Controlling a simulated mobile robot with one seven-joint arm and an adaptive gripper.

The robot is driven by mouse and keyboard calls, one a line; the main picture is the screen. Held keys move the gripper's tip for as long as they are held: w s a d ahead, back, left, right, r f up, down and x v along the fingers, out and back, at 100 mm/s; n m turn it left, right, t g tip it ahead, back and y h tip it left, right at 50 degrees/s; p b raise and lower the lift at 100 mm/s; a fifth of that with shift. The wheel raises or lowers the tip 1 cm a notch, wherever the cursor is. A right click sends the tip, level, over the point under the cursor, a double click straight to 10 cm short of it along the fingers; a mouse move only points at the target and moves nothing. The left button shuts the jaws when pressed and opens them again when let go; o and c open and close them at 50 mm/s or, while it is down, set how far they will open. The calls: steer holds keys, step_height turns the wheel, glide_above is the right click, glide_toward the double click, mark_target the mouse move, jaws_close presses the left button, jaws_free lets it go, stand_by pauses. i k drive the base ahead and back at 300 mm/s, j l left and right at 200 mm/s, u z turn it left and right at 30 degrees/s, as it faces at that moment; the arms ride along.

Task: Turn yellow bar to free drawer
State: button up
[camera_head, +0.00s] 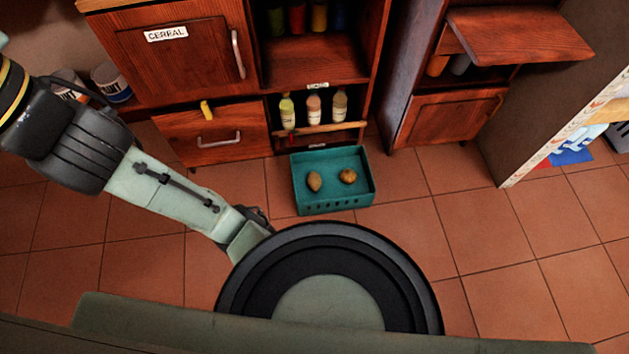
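A small yellow bar (206,110) sits at the top edge of the closed wooden drawer (180,133), under the cabinet door labelled CEREAL (178,62). The bar stands close to upright, slightly tilted, and overlaps the drawer's front. The drawer has a pale metal handle (219,140) below and right of the bar. My arm crosses the left side of the picture, in front of and below the drawer. I cannot make out my gripper's fingers in this view.
A teal crate (333,207) with two brown round items stands on the tiled floor, right of the drawer. Several bottles (313,109) stand on the open shelf beside it. A wooden flap (519,34) juts out at upper right. Floor tiles at right are clear.

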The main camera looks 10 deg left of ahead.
mark_target(203, 105)
steer(key=i+u, duration=0.2)
steer(key=u, duration=0.3)
steer(key=i+u, duration=0.2)
steer(key=u, duration=0.3)
steer(key=k+l+z, duration=0.1)
steer(key=k+z, duration=0.25)
steer(key=i+l+z, duration=0.1)
steer(key=i+l, duration=0.05)
steer(key=i, duration=0.1)
